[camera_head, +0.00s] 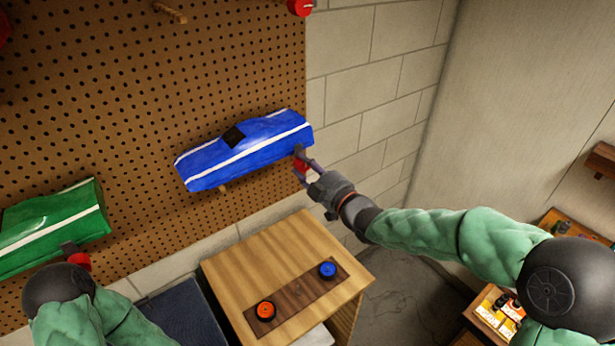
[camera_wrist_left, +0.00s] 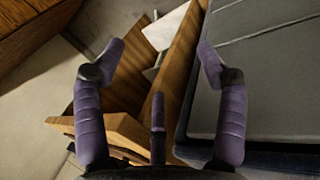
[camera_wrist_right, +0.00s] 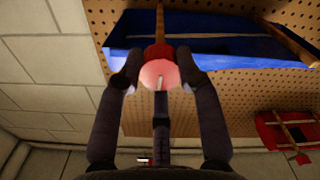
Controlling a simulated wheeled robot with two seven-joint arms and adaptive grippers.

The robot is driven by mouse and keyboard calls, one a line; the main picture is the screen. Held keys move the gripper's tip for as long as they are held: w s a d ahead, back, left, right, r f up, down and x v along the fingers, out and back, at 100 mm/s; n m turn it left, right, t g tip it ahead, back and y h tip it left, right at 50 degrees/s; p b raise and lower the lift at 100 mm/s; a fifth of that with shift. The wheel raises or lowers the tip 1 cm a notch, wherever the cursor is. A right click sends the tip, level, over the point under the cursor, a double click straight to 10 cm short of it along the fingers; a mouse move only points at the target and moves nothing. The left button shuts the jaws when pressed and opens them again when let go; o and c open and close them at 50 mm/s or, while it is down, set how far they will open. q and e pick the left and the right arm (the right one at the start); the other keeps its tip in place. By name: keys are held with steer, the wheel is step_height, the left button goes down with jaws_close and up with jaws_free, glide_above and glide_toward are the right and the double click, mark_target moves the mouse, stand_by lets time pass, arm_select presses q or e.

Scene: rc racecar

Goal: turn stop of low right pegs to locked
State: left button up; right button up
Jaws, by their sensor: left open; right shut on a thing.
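A blue car body with white stripes (camera_head: 245,150) rests against the pegboard (camera_head: 130,100), on the low right pegs. My right gripper (camera_head: 303,164) is at the right end of the blue body, shut on a red peg stop. In the right wrist view the red stop (camera_wrist_right: 158,70) sits between the fingers, at the end of a wooden peg (camera_wrist_right: 160,20), with a pale line on its face. The blue body (camera_wrist_right: 220,50) is behind it. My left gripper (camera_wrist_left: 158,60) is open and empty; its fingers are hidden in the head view.
A green car body (camera_head: 55,225) hangs at the lower left. A wooden cabinet (camera_head: 240,255) below bears an orange wheel (camera_head: 265,310) and a blue wheel (camera_head: 327,269). A red stop (camera_head: 300,7) is at the top. A red body (camera_wrist_right: 285,128) shows in the right wrist view.

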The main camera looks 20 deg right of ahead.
steer(key=shift+r, duration=0.4)
steer(key=o, duration=0.9)
steer(key=shift+o, duration=1.2)
steer(key=shift+a, duration=0.2)
steer(key=shift+f, duration=0.15)
steer(key=shift+s+f, duration=0.1)
steer(key=shift+s+d, duration=0.2)
steer(key=v, duration=1.1)
steer(key=shift+s, duration=0.25)
